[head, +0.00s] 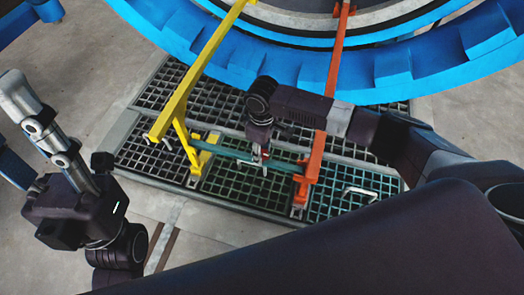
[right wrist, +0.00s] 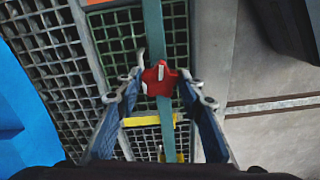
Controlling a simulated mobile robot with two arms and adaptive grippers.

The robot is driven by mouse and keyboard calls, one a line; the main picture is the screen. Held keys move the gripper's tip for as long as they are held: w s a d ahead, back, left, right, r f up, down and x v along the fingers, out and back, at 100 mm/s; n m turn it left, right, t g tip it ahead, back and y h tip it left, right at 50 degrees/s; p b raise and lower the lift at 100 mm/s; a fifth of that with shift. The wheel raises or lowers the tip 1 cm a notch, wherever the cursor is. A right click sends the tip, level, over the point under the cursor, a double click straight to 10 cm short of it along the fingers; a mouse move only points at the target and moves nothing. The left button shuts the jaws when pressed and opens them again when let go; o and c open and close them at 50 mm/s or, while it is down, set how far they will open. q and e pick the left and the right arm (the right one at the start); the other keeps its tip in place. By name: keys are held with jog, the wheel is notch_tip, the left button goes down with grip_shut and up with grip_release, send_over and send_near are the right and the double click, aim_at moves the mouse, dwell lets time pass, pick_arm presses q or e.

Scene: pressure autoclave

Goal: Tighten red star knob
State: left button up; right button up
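The red star knob (right wrist: 160,77) sits on a teal bar (right wrist: 153,35) in the right wrist view, between the fingertips of my right gripper (right wrist: 161,75). The fingers are spread to either side of it, with what look like small gaps. In the head view my right gripper (head: 260,160) points down at the teal bar (head: 235,156) and mostly hides the knob. My left gripper (head: 45,125) is at the left, away from the bar, seen edge-on, so its opening cannot be told.
A yellow bar (head: 197,82) and an orange bar (head: 330,95) run from the large blue ring (head: 290,72) on either side of my right gripper. Dark floor grating (head: 230,190) lies below. A pale handle (head: 360,192) is at the right. Bare floor (head: 200,235) is in front.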

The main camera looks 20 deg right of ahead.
jog(key=c, duration=0.6)
jog(key=shift+c, duration=0.2)
